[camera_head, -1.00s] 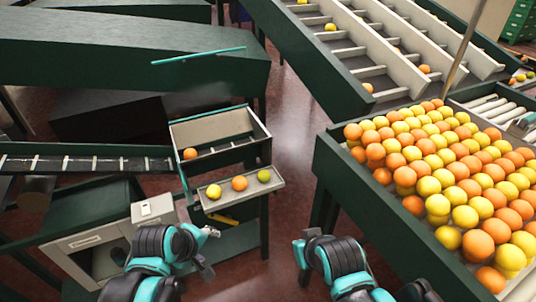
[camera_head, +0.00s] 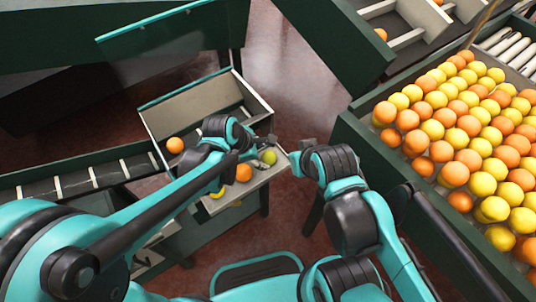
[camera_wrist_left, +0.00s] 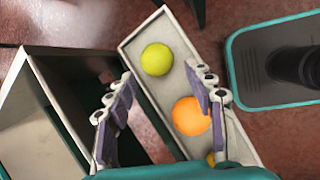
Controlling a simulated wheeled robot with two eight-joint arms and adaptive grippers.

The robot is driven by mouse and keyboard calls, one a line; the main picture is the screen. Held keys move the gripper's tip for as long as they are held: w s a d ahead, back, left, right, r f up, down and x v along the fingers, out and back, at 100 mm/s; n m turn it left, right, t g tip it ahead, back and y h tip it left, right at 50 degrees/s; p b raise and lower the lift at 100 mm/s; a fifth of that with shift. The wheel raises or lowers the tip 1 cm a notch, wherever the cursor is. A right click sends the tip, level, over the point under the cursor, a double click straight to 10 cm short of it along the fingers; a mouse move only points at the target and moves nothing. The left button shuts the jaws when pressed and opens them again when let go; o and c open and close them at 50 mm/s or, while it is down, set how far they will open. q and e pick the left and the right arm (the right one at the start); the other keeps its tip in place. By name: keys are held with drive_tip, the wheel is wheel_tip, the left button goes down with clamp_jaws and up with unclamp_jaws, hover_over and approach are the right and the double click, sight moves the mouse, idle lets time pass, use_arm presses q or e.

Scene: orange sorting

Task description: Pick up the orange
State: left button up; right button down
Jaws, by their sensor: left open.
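An orange (camera_head: 244,173) lies on the narrow light tray (camera_head: 265,178) between a yellow-green fruit (camera_head: 269,157) and a yellow fruit (camera_head: 217,193) partly hidden by my left arm. My left gripper (camera_head: 268,141) is over the tray's far end. In the left wrist view, the left gripper (camera_wrist_left: 163,97) is open and empty. The orange (camera_wrist_left: 191,117) is beside and partly behind its right finger; the yellow-green fruit (camera_wrist_left: 156,59) is ahead, between the finger directions. My right gripper (camera_head: 298,161) is right of the tray; its jaw state is unclear.
Another orange (camera_head: 175,145) lies in the open bin (camera_head: 205,110) behind the tray. A large green-sided table (camera_head: 385,165) full of oranges and yellow fruit stands at right. A conveyor (camera_head: 85,180) runs at left. Red floor shows between the bin and the table.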

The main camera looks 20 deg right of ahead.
sight(266, 156)
use_arm(q)
drive_tip(key=b+x, duration=0.2)
drive_tip(key=x, duration=0.3)
drive_tip(key=shift+w+d+f+b, duration=0.15)
drive_tip(key=shift+w+f+b, duration=0.1)
drive_tip(key=shift+f+b, duration=0.05)
drive_tip(key=shift+r, duration=0.1)
drive_tip(key=shift+c, duration=0.5)
drive_tip(key=c, duration=0.8)
